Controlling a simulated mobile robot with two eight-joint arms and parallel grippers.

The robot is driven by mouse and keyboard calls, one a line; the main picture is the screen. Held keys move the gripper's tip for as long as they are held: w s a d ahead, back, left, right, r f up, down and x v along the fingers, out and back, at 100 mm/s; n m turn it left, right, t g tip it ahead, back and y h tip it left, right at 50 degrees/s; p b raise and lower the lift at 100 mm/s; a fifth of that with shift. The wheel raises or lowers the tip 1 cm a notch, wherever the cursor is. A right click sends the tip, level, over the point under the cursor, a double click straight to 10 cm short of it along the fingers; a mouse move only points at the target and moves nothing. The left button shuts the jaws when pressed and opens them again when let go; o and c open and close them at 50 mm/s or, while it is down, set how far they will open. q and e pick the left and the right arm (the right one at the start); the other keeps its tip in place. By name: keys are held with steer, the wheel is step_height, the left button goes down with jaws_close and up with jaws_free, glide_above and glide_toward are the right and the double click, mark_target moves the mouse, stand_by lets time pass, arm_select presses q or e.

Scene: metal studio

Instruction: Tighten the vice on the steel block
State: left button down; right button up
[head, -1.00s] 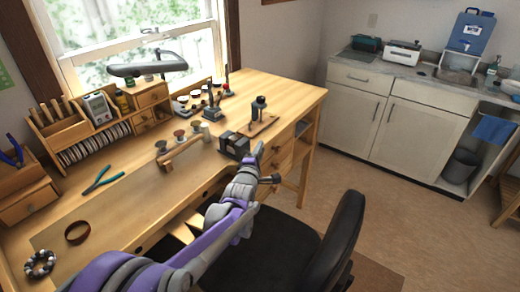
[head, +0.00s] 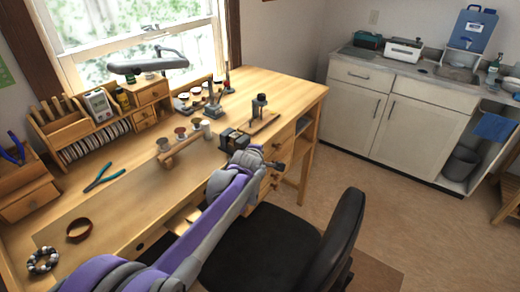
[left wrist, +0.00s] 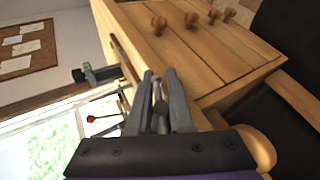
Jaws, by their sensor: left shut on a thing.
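The small dark grey vice (head: 232,139) sits at the front edge of the wooden bench in the head view. My left wrist hides its near side there. My left gripper (left wrist: 160,76) shows from behind in the left wrist view, its two grey fingers shut on a thin dark metal piece, which looks like the vice handle (left wrist: 157,103). In the head view the left fingertips are hidden behind the wrist, right at the vice. The steel block cannot be told apart from the vice jaws. My right gripper is in neither view.
A wooden bar with small cups (head: 181,149) lies left of the vice. Teal pliers (head: 103,178) lie further left. The black chair (head: 335,245) stands close in front of the bench.

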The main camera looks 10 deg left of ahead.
arm_select(q)
steer(key=shift+g, duration=0.3)
stand_by(0.4)
steer(key=c, duration=0.9)
jaws_free()
steer(key=shift+s, duration=0.1)
steer(key=shift+c, duration=0.2)
steer(key=p+v, duration=0.1)
steer(key=v, duration=0.9)
steer(key=shift+s+d+r, duration=0.2)
steer(key=shift+s+r, duration=0.05)
steer(key=shift+s, duration=0.1)
steer(key=shift+o, duration=0.4)
